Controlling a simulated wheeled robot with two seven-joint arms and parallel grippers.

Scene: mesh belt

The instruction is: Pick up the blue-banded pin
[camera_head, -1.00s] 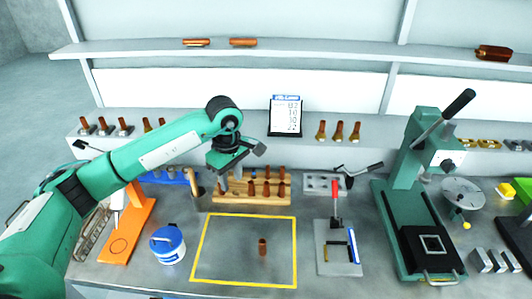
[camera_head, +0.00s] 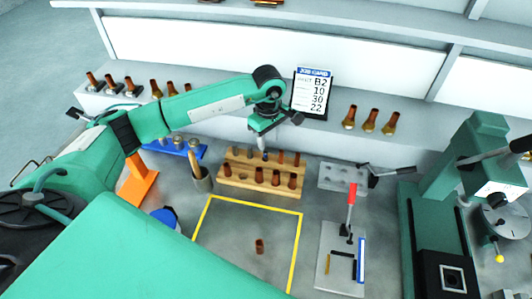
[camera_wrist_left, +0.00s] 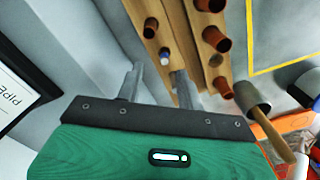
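The wooden rack (camera_head: 235,180) holds several brown pins in two rows. The blue-banded pin (camera_wrist_left: 165,56) shows in the left wrist view as a small blue and pale end in the back row of the rack. In the head view the gripper mostly covers that spot. My left gripper (camera_head: 265,149) is over the back row. In the left wrist view its two fingers (camera_wrist_left: 160,86) are apart, with nothing between their tips. The blue-banded pin lies just beyond the tips, between their lines. My right gripper is in neither view.
A job card (camera_head: 312,92) stands behind the rack. A single brown pin (camera_head: 260,246) stands inside the yellow outline (camera_head: 298,240).

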